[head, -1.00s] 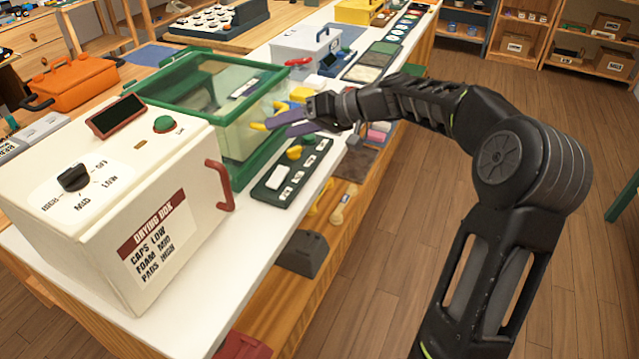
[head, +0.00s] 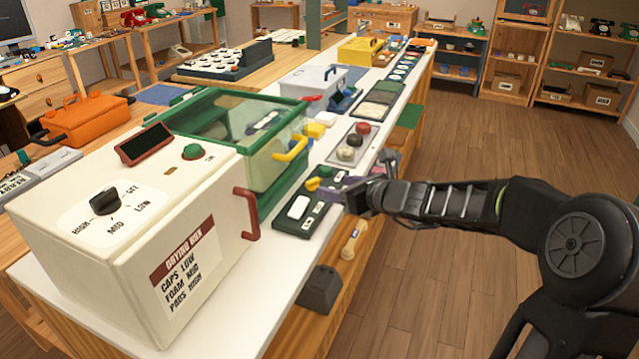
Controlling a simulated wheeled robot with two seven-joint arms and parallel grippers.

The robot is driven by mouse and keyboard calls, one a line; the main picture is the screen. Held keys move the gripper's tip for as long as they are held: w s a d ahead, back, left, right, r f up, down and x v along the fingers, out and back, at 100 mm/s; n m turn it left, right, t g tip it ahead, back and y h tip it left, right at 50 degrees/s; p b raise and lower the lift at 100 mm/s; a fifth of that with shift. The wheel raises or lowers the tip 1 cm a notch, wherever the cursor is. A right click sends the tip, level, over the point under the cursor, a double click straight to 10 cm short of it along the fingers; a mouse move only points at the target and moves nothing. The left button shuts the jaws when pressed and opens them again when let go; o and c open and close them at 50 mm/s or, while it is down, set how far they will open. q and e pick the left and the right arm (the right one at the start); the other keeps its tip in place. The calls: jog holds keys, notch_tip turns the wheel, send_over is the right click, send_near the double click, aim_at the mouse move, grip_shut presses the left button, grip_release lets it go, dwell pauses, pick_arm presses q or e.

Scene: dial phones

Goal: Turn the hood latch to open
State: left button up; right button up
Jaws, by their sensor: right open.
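The hood (head: 212,122) is a clear box with a green frame, standing on the white bench behind the drying box. A yellow handle (head: 291,149) is on its front side. A dark green panel (head: 290,222) in front of the hood carries a yellow knob (head: 313,184) and white labels. I cannot tell which yellow part is the latch. My right gripper (head: 337,190), with purple fingers, is open beside the yellow knob, at the panel's right edge. Its fingers partly cover the panel, and I cannot tell if they touch the knob. My left gripper is out of view.
The cream drying box (head: 130,225) with a black dial and red handle (head: 248,213) fills the near left. A grey tray (head: 350,148) with round pieces lies beyond the panel. A white toolbox (head: 310,84) stands behind the hood. The floor at right is open.

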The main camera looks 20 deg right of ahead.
aim_at(314, 182)
jog(key=shift+b+x, duration=0.55)
jog(key=shift+x, duration=3.35)
grip_shut()
